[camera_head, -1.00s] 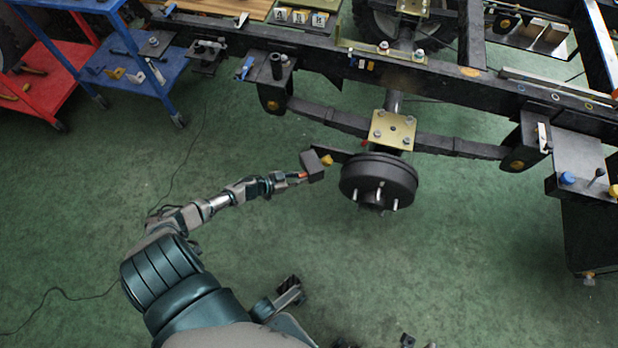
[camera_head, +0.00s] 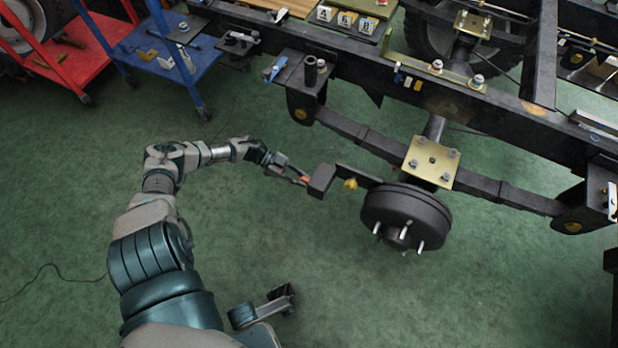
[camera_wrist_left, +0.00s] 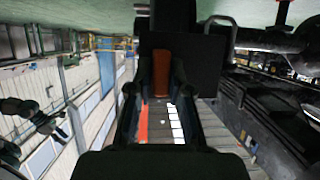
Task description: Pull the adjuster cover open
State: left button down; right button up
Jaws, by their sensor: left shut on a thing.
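The adjuster cover, a small dark box (camera_head: 321,181), hangs left of the brake drum (camera_head: 406,214). A gap separates it from the dark plate (camera_head: 357,176) with a yellow knob (camera_head: 350,184) beside the drum. My left gripper (camera_head: 302,179) comes in from the left and is shut on the cover's orange-red grip. In the left wrist view the grip (camera_wrist_left: 161,74) sits between the fingers, with the dark cover (camera_wrist_left: 185,50) just beyond them. My right gripper cannot be made out.
The black chassis frame (camera_head: 500,122) crosses the upper right, with a leaf spring and a brass-coloured plate (camera_head: 431,163). A blue cart (camera_head: 190,72) and a red cart (camera_head: 75,65) stand upper left.

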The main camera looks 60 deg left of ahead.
pick_arm(q)
jog(key=shift+w+a+r, duration=0.1)
jog(key=shift+w+a, duration=0.2)
jog(key=shift+a, duration=0.2)
jog(key=shift+w+a+r, duration=0.1)
jog(key=shift+w+a, duration=0.2)
jog(key=shift+a, duration=0.2)
jog(key=c, duration=1.4)
grip_release()
jog(key=shift+o, duration=1.4)
jog(key=shift+w+f, duration=0.1)
jog(key=shift+f, duration=0.1)
jog(key=v, duration=1.2)
jog(key=shift+f, duration=0.2)
